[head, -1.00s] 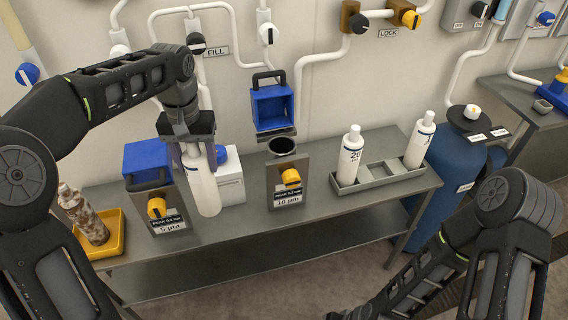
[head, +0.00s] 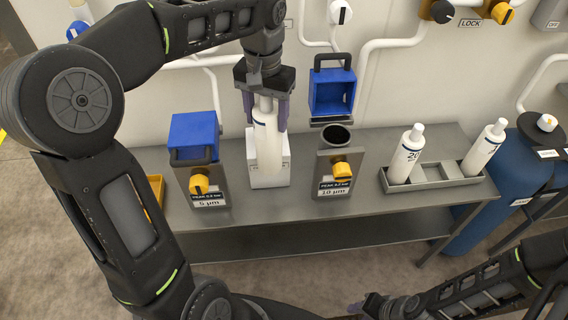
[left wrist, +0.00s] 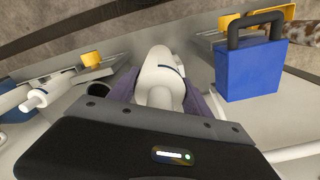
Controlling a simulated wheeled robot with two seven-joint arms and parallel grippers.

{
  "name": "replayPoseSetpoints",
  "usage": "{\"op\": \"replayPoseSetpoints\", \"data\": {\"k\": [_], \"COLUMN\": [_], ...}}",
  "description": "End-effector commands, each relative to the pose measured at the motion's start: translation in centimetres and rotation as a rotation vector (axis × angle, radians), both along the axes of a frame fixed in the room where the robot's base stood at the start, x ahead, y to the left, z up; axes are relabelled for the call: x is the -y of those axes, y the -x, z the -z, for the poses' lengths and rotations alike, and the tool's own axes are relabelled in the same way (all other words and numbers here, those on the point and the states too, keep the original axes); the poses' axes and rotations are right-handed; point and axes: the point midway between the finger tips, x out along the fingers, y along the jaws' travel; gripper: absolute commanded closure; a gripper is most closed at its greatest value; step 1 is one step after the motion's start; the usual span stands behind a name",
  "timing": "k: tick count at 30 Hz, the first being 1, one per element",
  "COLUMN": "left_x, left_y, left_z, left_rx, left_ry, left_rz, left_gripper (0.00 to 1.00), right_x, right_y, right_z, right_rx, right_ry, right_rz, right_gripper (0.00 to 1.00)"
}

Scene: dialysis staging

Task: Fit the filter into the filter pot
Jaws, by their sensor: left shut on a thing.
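My left gripper (head: 266,112) is shut on a white bottle-shaped filter (head: 266,140), held roughly upright in front of the white box. The filter also shows between the fingers in the left wrist view (left wrist: 160,82). To its right, the 10 µm filter pot (head: 334,170) stands with its round mouth uncovered and its blue lid (head: 332,92) raised behind it. The filter is apart from this pot. To its left stands the 5 µm pot (head: 203,188) with a blue lid (head: 194,136). My right gripper (head: 362,306) is low at the bottom edge, mostly hidden; its jaws are unclear.
A grey rack (head: 437,180) with two white bottles stands right of the 10 µm pot. A white box (head: 269,178) is behind the held filter. A blue tank (head: 520,170) stands at the right. Pipes and valves line the wall.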

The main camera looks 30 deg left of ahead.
Motion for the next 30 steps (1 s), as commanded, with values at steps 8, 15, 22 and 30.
{"op": "replayPoseSetpoints", "data": {"k": [8, 15, 22, 30], "left_x": [0.0, 0.0, 0.0, 0.0], "left_y": [0.2, 0.0, 0.0, 0.1], "left_z": [7.3, 11.1, 11.4, 12.9], "left_rx": [-0.008, -0.002, 0.000, -0.005], "left_ry": [0.002, 0.000, -0.001, 0.000], "left_rz": [0.000, 0.000, 0.000, 0.000], "left_gripper": [1.00, 1.00, 1.00, 1.00], "right_x": [0.0, 0.0, 0.0, 0.0], "right_y": [0.0, 0.1, 0.1, 0.1], "right_z": [-0.3, -0.5, -0.5, -0.6], "right_rx": [-0.001, -0.002, -0.002, -0.003], "right_ry": [0.001, 0.002, 0.002, 0.002], "right_rz": [0.001, 0.001, 0.001, 0.000], "right_gripper": [0.64, 0.64, 0.64, 0.64]}}
